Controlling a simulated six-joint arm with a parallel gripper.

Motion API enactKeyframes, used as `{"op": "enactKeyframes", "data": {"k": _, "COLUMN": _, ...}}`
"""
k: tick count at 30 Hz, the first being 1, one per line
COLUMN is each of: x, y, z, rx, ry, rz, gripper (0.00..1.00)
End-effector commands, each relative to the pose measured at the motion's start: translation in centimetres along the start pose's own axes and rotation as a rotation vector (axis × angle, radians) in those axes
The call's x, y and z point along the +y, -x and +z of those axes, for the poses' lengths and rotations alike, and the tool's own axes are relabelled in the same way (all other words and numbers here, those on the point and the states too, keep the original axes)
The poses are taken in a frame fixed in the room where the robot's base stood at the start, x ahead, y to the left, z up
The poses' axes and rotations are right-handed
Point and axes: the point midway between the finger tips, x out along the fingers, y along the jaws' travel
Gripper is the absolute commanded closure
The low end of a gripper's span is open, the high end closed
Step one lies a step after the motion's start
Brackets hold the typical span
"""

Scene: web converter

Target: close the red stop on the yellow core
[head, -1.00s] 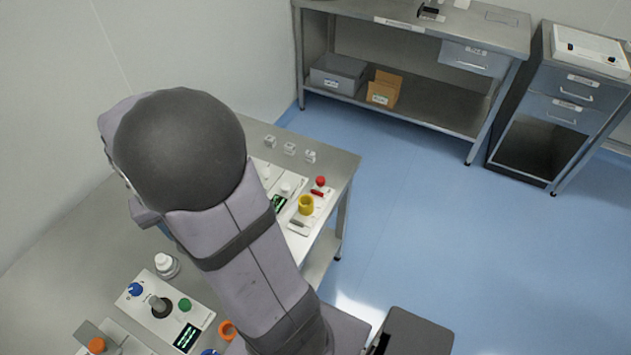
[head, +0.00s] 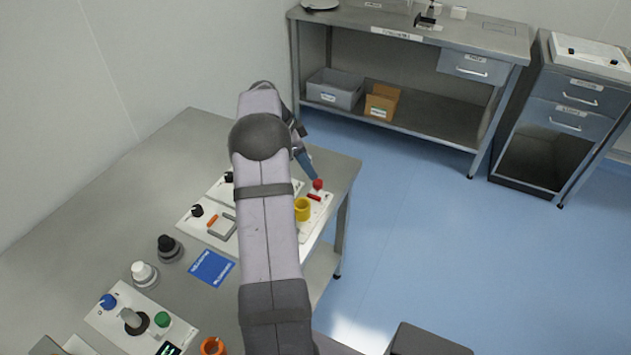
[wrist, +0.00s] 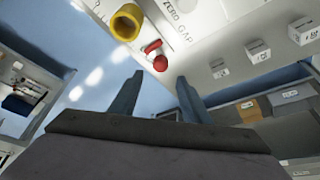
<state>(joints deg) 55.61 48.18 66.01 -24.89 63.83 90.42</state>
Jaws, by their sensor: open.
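The yellow core (head: 302,209) is a short, hollow upright cylinder on a white panel near the table's right edge. It also shows at the top of the wrist view (wrist: 127,22). The red stop shows as a round red knob (head: 318,184) with a red bar beside it, just behind the core; the knob also shows in the wrist view (wrist: 160,63). The bar lies beside the core, apparently apart from it. My gripper (wrist: 160,75) is open and empty, its two fingers spread. The knob appears ahead of the gap between them. In the head view a fingertip is close to the knob.
The white panel (wrist: 200,15) carries "ZERO GAP" lettering. Small white labelled blocks (wrist: 258,50) stand near it. Other panels with knobs, including a green knob (head: 162,320), and a blue card (head: 212,268) lie left of my arm. Open floor lies to the right.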

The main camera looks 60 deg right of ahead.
Motion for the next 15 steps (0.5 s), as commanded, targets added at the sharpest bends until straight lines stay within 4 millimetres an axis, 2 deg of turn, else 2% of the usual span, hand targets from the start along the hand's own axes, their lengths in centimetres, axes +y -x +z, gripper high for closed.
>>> {"op": "enactKeyframes", "data": {"k": 7, "x": 0.0, "y": -1.3, "z": 0.0, "rx": -0.001, "ry": 0.003, "rz": 0.002, "gripper": 0.57}}
{"op": "enactKeyframes", "data": {"k": 15, "x": 0.1, "y": -4.7, "z": 0.0, "rx": -0.002, "ry": 0.004, "rz": 0.001, "gripper": 0.57}}
